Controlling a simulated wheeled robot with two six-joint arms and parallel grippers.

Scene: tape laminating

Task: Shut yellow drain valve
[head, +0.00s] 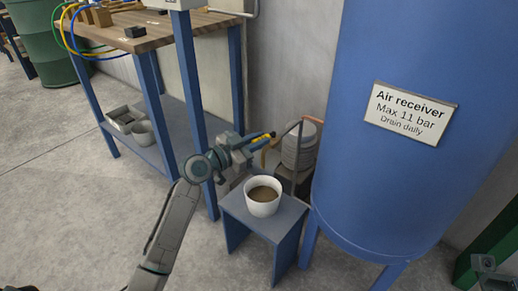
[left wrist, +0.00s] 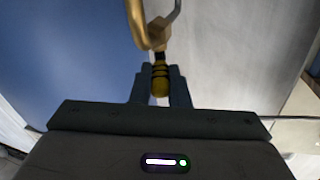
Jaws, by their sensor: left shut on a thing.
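The yellow drain valve handle (head: 262,136) sticks out past the fingertips of my left gripper (head: 247,143), to the left of the blue air receiver (head: 350,190). In the left wrist view the handle (left wrist: 160,84) is yellow with dark bands and lies between the two fingers of my left gripper (left wrist: 160,92). The gripper is shut on it. A brass pipe (left wrist: 137,22) meets the handle's far end. The valve body is mostly hidden in the head view. My right gripper is not clearly seen; only a piece of my right arm shows at the lower right corner.
A white bucket (head: 263,199) of brown liquid stands on a small blue-grey stool (head: 233,205) below the gripper. A grey ribbed canister (head: 299,147) stands behind, against the wall. A workbench (head: 160,35) with blue legs is at the left.

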